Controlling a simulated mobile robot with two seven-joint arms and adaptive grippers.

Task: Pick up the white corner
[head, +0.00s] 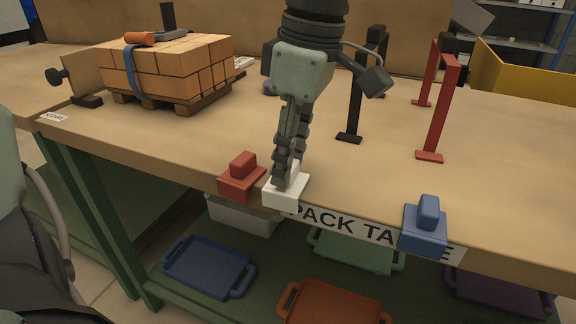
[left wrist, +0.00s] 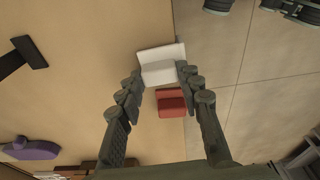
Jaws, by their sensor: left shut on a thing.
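The white corner (head: 287,195) is a small block with a raised knob at the front edge of the table, just right of the red corner (head: 241,178). My left gripper (head: 288,176) points down from above and is shut on the white corner's raised part. In the left wrist view, the white corner (left wrist: 161,62) sits between my two fingertips (left wrist: 160,72), with the red corner (left wrist: 171,103) close by. I cannot tell whether the white corner still touches the table. My right gripper is not in view.
A blue corner (head: 426,222) sits at the table's front edge to the right. A strapped brick stack (head: 170,65) on a pallet stands at the back left. Black (head: 356,90) and red (head: 440,110) upright stands rise behind. Coloured trays (head: 208,267) lie on the lower shelf.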

